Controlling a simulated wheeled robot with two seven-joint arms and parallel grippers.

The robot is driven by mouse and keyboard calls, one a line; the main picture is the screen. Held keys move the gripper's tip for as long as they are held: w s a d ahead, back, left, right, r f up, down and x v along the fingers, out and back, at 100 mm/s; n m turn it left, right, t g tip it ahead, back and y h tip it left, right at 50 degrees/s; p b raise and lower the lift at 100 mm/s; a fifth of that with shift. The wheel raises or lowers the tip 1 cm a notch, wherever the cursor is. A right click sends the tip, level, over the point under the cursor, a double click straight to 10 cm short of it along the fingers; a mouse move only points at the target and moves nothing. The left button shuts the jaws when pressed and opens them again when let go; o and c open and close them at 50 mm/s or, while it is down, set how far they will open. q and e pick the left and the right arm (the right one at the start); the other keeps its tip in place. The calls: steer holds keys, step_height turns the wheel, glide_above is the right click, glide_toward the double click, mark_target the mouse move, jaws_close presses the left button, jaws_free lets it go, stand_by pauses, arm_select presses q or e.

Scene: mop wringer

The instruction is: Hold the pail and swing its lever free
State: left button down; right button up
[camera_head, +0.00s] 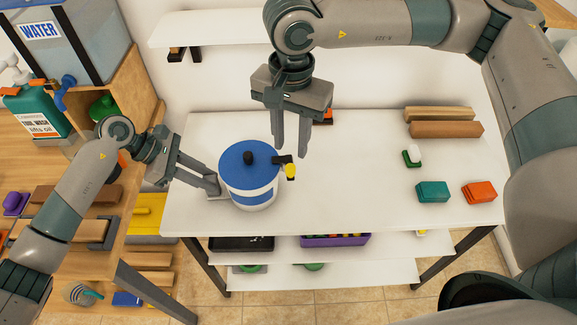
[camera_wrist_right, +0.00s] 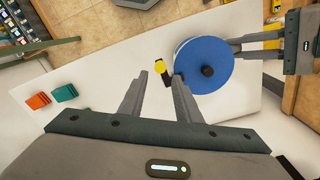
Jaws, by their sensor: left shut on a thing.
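The pail (camera_head: 249,193) is white with a blue band and a blue lid with a dark knob, upright on the white table. Its black lever with a yellow tip (camera_head: 290,171) sticks out on the right side. My left gripper (camera_head: 214,189) is shut at the pail's left side. My right gripper (camera_head: 291,152) points down, open and empty, just above and behind the lever. In the right wrist view, the pail's lid (camera_wrist_right: 204,66) and the yellow lever tip (camera_wrist_right: 160,67) show beyond the open fingers, the lever lying ahead of the gap between them.
On the white table (camera_head: 345,190), a teal block (camera_head: 433,191), an orange block (camera_head: 479,192), a green-and-white brush (camera_head: 412,156) and wooden bars (camera_head: 445,129) lie to the right. A shelf below holds a purple bin (camera_head: 335,240). The table between pail and blocks is clear.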

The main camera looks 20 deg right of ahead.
mark_target(291, 167)
steer(key=shift+f, duration=0.15)
steer(key=shift+f, duration=3.45)
